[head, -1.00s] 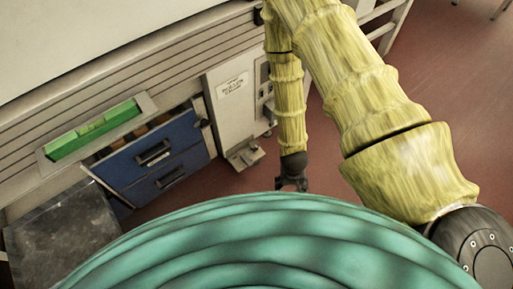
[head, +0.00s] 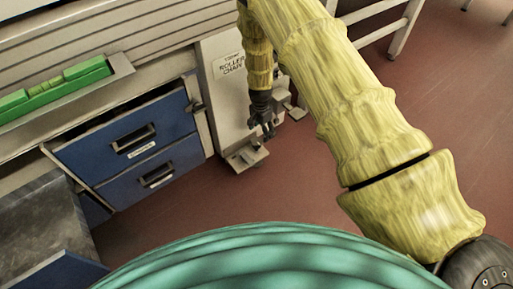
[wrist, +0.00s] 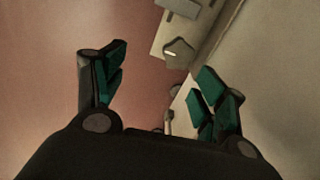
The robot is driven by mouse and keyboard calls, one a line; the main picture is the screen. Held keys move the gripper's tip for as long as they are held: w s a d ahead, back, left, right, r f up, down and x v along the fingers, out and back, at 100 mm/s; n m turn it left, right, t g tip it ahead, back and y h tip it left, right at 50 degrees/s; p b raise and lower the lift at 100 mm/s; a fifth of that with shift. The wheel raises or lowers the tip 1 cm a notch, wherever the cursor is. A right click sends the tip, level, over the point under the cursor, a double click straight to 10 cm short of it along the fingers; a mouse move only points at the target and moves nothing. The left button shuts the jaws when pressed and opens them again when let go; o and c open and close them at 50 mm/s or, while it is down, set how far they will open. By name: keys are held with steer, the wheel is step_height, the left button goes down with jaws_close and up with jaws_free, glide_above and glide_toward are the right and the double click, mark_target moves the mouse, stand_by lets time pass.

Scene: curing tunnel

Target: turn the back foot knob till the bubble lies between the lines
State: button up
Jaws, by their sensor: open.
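A green spirit level (head: 55,85) lies on a ledge at the left of the head view; its bubble is too small to read. Two feet stick out low from the pale roller chain cabinet (head: 228,85): a front foot (head: 247,156) and a back foot (head: 296,112). Their knobs are not clear. My gripper (head: 263,130) hangs beside the cabinet, above and near the feet. In the wrist view its fingers (wrist: 160,78) are spread and empty. A pale foot bracket (wrist: 179,53) shows beyond them, apart from the fingers.
Blue drawers (head: 130,145) stand left of the cabinet, the upper one partly open. A grey metal surface (head: 40,225) is at lower left. A pale frame leg (head: 405,30) stands at upper right. The red floor (head: 300,180) in front is clear.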

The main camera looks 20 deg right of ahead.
mark_target(257, 141)
steer(key=shift+m, duration=0.4)
steer(key=w+f+b, duration=0.1)
steer(key=f, duration=0.2)
steer(key=w+f+b, duration=0.1)
steer(key=f+b, duration=0.1)
steer(key=f, duration=0.2)
steer(key=w+a+f+b, duration=0.1)
steer(key=f, duration=0.2)
steer(key=shift+w+f+b, duration=0.1)
steer(key=shift+f+b, duration=0.2)
steer(key=shift+f, duration=0.1)
steer(key=shift+c, duration=0.2)
steer(key=c, duration=1)
